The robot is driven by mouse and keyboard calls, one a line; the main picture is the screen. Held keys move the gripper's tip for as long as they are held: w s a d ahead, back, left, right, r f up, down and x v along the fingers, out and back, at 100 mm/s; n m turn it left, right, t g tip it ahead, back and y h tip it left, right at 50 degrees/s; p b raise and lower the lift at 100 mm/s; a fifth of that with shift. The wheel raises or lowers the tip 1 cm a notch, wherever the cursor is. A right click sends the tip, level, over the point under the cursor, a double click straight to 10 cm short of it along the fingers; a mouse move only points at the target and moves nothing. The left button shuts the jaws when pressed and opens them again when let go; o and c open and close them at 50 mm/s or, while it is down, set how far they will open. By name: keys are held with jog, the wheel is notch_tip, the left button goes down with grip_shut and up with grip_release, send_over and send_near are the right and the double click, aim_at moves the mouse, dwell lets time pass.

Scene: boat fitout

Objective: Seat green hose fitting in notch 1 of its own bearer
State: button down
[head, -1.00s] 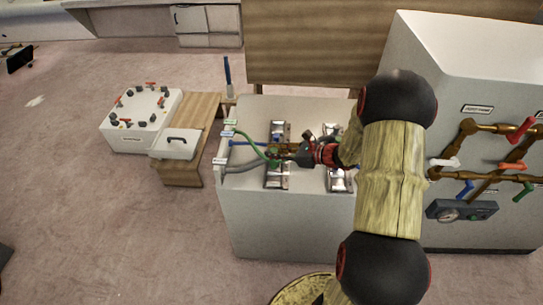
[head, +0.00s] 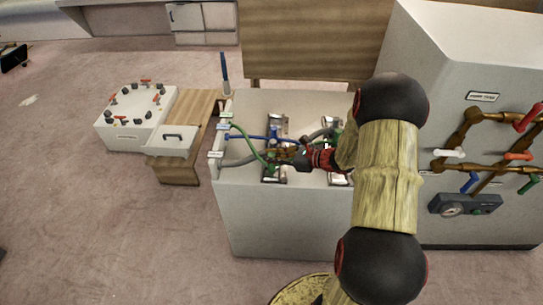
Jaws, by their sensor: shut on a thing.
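The green hose (head: 247,140) runs from the left edge of the white cabinet top and curves down to its green end (head: 270,168) at the left metal bearer (head: 276,124). My gripper (head: 287,155) is shut on the green hose fitting, low over this bearer. The fingers and the brown parts around them hide most of the fitting and the notches. I cannot tell which notch is under it or whether it touches. A second metal bearer (head: 338,179) is partly hidden behind my arm.
A blue hose (head: 250,137) and a grey hose (head: 240,162) cross the cabinet top (head: 240,185) close to the gripper. A tall white housing (head: 455,65) with brown pipes (head: 455,166) stands at right. A wooden bench (head: 200,108) is at left.

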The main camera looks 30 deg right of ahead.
jog(key=shift+f+b, duration=0.4)
jog(key=shift+f, duration=0.2)
dwell(0.3)
jog(key=c, duration=1.6)
grip_release()
jog(key=v, duration=1.2)
jog(key=shift+f, duration=0.1)
